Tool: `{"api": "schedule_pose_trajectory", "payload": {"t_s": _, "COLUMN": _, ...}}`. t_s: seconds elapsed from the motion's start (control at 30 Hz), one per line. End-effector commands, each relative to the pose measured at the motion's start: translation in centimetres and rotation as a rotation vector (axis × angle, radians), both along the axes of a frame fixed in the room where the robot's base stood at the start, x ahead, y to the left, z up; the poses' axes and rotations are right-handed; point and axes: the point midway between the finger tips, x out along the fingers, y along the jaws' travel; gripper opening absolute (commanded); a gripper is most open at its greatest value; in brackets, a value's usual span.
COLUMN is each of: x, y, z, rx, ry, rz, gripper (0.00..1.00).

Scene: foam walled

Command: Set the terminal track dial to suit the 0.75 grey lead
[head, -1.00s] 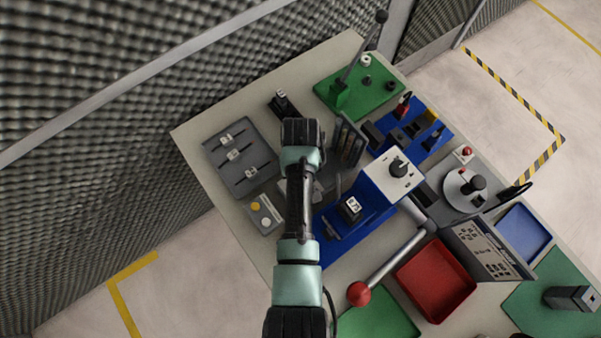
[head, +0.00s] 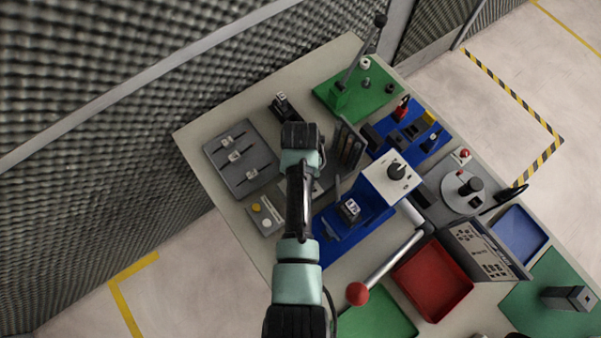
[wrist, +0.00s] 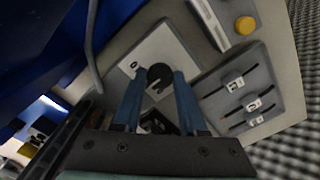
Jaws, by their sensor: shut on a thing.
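A black round dial (wrist: 160,74) sits on a pale grey plate (wrist: 138,55) in the wrist view. My gripper (wrist: 160,80) is shut on the dial, with one blue finger on each side of it. The dial's setting and any marks around it are too small to read. In the head view my own arm hides the dial and the fingertips, and part of the plate (head: 317,188) shows beside the arm. A grey tray (head: 213,153) holds several small leads with white labels; it also shows in the wrist view (wrist: 278,98). The label writing cannot be read.
A blue press (head: 330,252) with a white-topped head (head: 378,172) and another black knob (head: 397,171) stands right of my arm. An upright dark rack (head: 349,146) is close to my gripper. A small box with yellow and white buttons (head: 266,214) lies left.

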Motion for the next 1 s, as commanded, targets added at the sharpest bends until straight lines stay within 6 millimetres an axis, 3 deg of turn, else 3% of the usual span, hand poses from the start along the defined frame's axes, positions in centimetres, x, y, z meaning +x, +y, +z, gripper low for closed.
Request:
{"api": "schedule_pose_trajectory", "payload": {"t_s": 0.13, "x": 0.1, "y": 0.0, "z": 0.1, "rx": 0.0, "ry": -0.002, "rz": 0.001, "gripper": 0.0}}
{"api": "schedule_pose_trajectory", "payload": {"t_s": 0.17, "x": 0.1, "y": 0.0, "z": 0.1, "rx": 0.0, "ry": -0.002, "rz": 0.001, "gripper": 0.43}}
{"api": "schedule_pose_trajectory", "payload": {"t_s": 0.33, "x": 0.1, "y": 0.0, "z": 0.0, "rx": 0.0, "ry": -0.002, "rz": 0.002, "gripper": 0.71}}
{"api": "schedule_pose_trajectory", "payload": {"t_s": 0.73, "x": 0.1, "y": 0.0, "z": 0.7, "rx": -0.001, "ry": -0.004, "rz": 0.002, "gripper": 0.71}}
{"api": "schedule_pose_trajectory", "payload": {"t_s": 1.0, "x": 0.2, "y": 0.0, "z": 5.1, "rx": 0.0, "ry": -0.008, "rz": 0.001, "gripper": 0.71}}
